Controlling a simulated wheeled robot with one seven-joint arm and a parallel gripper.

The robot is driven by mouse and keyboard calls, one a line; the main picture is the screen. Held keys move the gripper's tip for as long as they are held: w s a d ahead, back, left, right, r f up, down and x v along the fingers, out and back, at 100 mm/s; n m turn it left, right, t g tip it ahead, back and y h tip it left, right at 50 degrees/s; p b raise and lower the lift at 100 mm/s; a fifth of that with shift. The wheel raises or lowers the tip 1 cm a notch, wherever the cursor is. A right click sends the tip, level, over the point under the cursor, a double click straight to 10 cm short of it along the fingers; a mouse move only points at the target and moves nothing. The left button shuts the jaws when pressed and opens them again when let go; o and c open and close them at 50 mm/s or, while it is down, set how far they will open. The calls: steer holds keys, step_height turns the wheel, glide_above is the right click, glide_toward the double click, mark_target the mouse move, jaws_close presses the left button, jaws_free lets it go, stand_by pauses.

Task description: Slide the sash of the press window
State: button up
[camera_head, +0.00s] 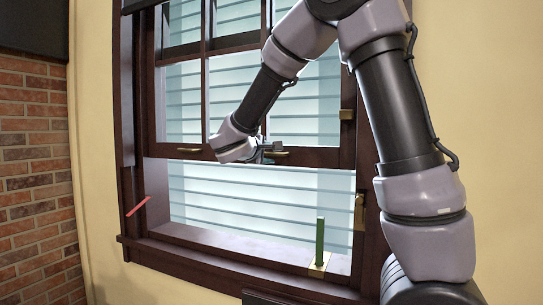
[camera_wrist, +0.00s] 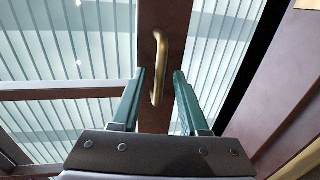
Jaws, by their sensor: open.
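The window's dark brown wooden sash (camera_head: 310,158) has its bottom rail well above the sill, leaving an opening below. Two brass handles sit on that rail, a left one (camera_head: 188,149) and a right one (camera_head: 278,154). My gripper (camera_head: 268,151) is at the right handle. In the wrist view, my gripper (camera_wrist: 158,76) is open, with one green finger on either side of the brass handle (camera_wrist: 157,62). The handle's lower end reaches between the fingers, with visible gaps to both. The gripper body partly hides the handle in the head view.
A green upright rod (camera_head: 320,238) on a brass base (camera_head: 318,266) stands on the right of the sill (camera_head: 225,240). A red strip (camera_head: 137,206) marks the left of the frame. Brass fittings (camera_head: 359,212) sit on the right jamb. A brick wall (camera_head: 35,165) stands at left.

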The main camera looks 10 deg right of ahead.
steer(key=shift+x, duration=0.85)
steer(key=shift+s, duration=0.1)
jaws_close()
stand_by(0.7)
